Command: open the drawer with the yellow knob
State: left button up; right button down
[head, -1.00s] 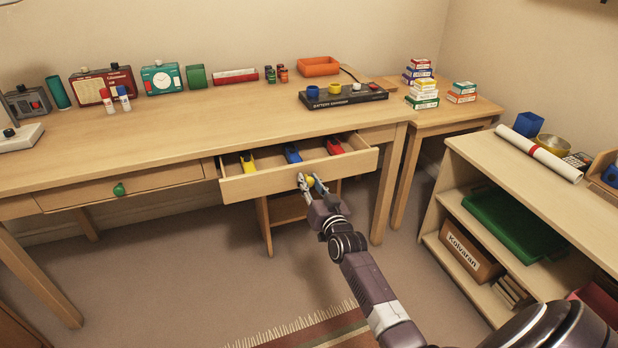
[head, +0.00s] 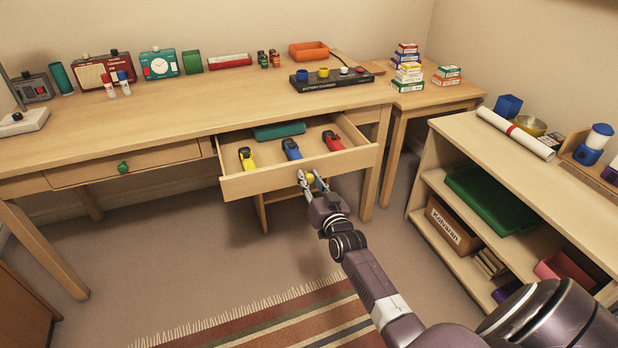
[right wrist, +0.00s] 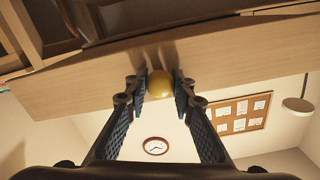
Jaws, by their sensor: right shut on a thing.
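The drawer (head: 240,187) on the right of the long desk is pulled well out. Its yellow knob (head: 310,178) is on the middle of its front. My right gripper (head: 312,180) is shut on the knob; in the right wrist view the knob (right wrist: 160,84) sits between the two fingertips (right wrist: 160,88). Inside the drawer lie a yellow item (head: 246,158), a blue item (head: 291,149), a red item (head: 333,140) and a flat teal thing (head: 278,130) at the back. My left gripper is not in view.
A shut drawer with a green knob (head: 123,167) is on the desk's left. A battery charger (head: 331,80) stands on the desk (head: 200,108) above the open drawer. A low shelf unit (head: 560,180) stands at the right. The floor before the drawer is clear apart from a striped rug (head: 270,322).

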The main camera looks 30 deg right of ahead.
jog(key=c, duration=1.6)
grip_release()
jog(key=shift+s+a+f, duration=0.1)
jog(key=shift+s, duration=0.4)
jog(key=v, duration=1.1)
